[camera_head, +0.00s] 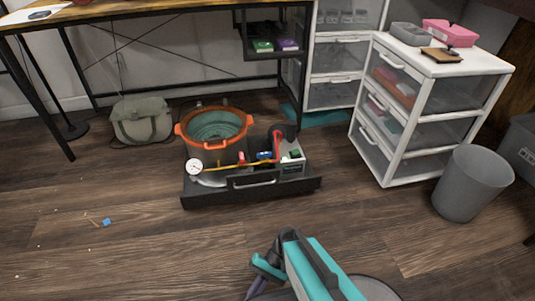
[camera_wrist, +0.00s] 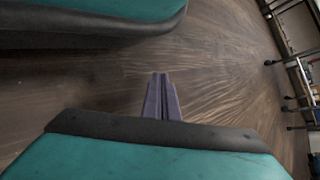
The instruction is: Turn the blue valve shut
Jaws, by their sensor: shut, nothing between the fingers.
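The blue valve (camera_head: 264,155) is a small blue piece at the front of a black board on the floor, beside a yellow pipe (camera_head: 253,166). A small red piece (camera_head: 242,157) sits to its left, and a red upright part (camera_head: 277,146) to its right. At this size I cannot tell how the valve's handle is turned. My gripper (camera_wrist: 163,78) shows in the wrist view with its two purple fingers together and nothing between them. In the head view its purple tip (camera_head: 251,291) is low in the picture, well short of the board and apart from it.
An orange pot (camera_head: 214,129) and a round white gauge (camera_head: 194,167) are on the board's left side. A green bag (camera_head: 140,122) lies behind. White drawers (camera_head: 424,112) and a grey bin (camera_head: 473,184) stand at right. A small blue scrap (camera_head: 106,222) lies on otherwise open floor.

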